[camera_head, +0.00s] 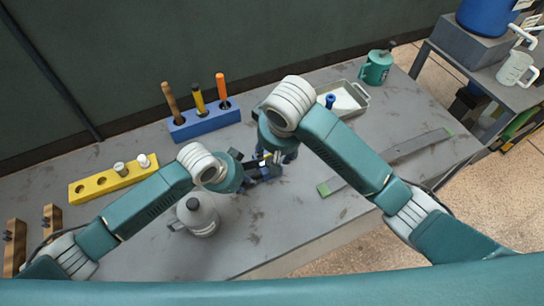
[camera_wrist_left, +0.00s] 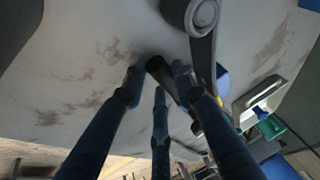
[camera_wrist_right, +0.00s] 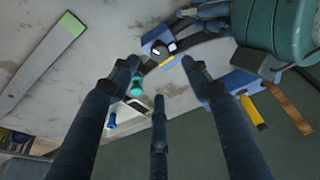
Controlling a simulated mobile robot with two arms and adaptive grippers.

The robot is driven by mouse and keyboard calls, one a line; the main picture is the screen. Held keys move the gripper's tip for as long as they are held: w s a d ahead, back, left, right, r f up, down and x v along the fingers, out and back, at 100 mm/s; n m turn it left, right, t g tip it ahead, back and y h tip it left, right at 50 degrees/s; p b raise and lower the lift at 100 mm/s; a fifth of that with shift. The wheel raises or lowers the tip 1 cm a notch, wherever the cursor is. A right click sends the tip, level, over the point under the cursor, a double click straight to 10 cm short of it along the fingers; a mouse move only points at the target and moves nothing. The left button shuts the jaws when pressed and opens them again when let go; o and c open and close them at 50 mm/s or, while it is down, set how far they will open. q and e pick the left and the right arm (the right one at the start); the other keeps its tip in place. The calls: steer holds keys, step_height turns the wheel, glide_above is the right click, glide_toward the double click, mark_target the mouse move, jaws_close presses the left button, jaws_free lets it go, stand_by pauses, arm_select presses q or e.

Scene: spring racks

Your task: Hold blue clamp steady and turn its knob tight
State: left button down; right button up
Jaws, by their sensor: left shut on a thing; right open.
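The blue clamp (camera_wrist_right: 158,43) lies on the grey table near its middle, mostly hidden by my grippers in the head view. In the right wrist view its dark round knob (camera_wrist_right: 173,47) and black bar (camera_wrist_right: 207,38) show. My left gripper (camera_head: 252,171) is shut on the clamp; in the left wrist view its fingers (camera_wrist_left: 158,73) close around a dark, rounded part (camera_wrist_left: 162,70). My right gripper (camera_head: 280,152) is over the clamp from the other side. Its fingers (camera_wrist_right: 160,75) are spread, empty and apart from the knob.
A blue tool block (camera_head: 205,121) with several handles stands behind.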

mark_target(273, 159)
steer(key=w+f+n+y, duration=0.1)
steer(key=f+n, duration=0.1)
steer(key=f, duration=0.1)
steer(key=w+f+n+g+y, duration=0.1)
steer(key=f+n, duration=0.2)
steer(key=w+f+n+y, duration=0.1)
steer(key=f+n, duration=0.2)
steer(key=shift+w+a+f, duration=0.15)
steer(key=shift+w+f, duration=0.05)
steer(key=shift+f, duration=0.1)
stand_by(0.4)
steer(key=c, duration=1.1)
